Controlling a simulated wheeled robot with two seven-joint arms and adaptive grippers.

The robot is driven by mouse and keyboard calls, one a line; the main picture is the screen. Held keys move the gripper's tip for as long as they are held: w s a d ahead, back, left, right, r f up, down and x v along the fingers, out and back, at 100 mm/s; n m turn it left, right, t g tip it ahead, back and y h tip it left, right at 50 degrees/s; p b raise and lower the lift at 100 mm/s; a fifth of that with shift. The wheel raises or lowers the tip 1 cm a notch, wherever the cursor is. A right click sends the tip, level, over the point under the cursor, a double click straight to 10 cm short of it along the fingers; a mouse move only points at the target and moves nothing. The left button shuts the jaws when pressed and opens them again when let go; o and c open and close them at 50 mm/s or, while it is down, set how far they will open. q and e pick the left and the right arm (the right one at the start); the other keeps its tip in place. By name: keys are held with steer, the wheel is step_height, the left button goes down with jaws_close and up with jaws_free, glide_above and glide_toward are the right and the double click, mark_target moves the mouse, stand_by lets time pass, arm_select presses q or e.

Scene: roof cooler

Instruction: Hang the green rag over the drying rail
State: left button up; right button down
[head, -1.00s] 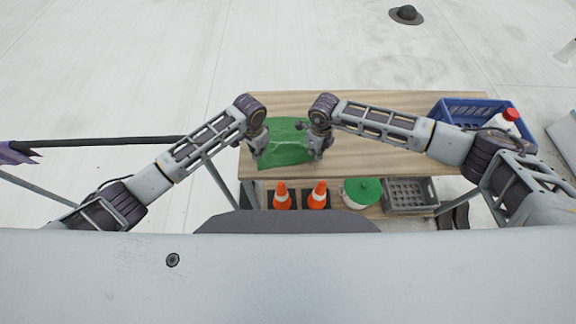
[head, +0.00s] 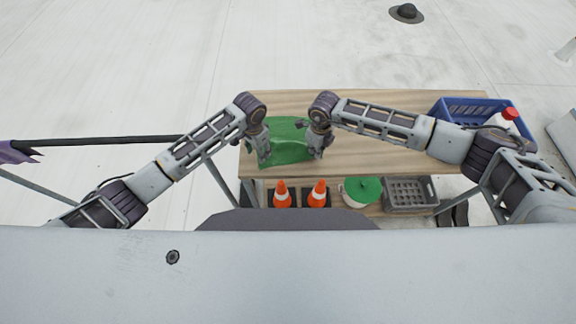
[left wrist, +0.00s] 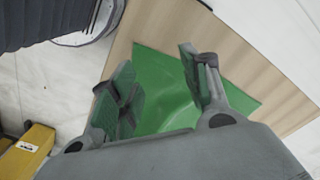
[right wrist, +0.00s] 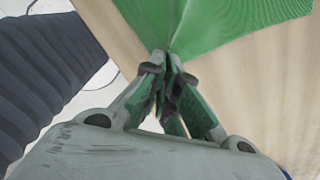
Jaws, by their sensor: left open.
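The green rag (head: 288,148) lies on the near left part of the wooden table, with soft folds, between my two grippers. My left gripper (left wrist: 160,85) is open, with its fingers apart above the rag. My right gripper (right wrist: 168,60) is shut on a corner of the rag; the rag's edges run together at its fingertips. In the head view the right gripper (head: 318,153) is at the rag's right side and the left gripper (head: 264,158) at its left side. A dark bar (head: 110,142), apparently the drying rail, stands left of the table, with purple cloth (head: 14,152) at its far left end.
A blue crate (head: 470,108) with a red-capped bottle (head: 509,115) stands at the table's right. On the lower shelf are two orange cones (head: 281,194), a green-lidded tub (head: 362,190) and a grey crate (head: 410,194). The table's middle (head: 390,163) is clear.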

mark_target(265, 163)
arm_select(q)
steer(key=shift+c, duration=0.3)
steer(key=shift+c, duration=1.1)
steer(key=shift+n, duration=0.8)
steer(key=shift+s+d+r, duration=0.2)
steer(key=shift+d+r, duration=0.1)
steer(key=shift+r, duration=0.7)
steer(key=shift+s+d+r, duration=0.2)
steer(key=shift+d+r, duration=0.05)
steer(key=shift+r, duration=0.7)
steer(key=shift+s+d+r, duration=0.2)
steer(key=shift+d+r, duration=0.1)
steer(key=shift+r, duration=0.7)
steer(key=shift+f, duration=0.15)
steer(key=shift+f, duration=4.85)
steer(key=shift+c, duration=0.6)
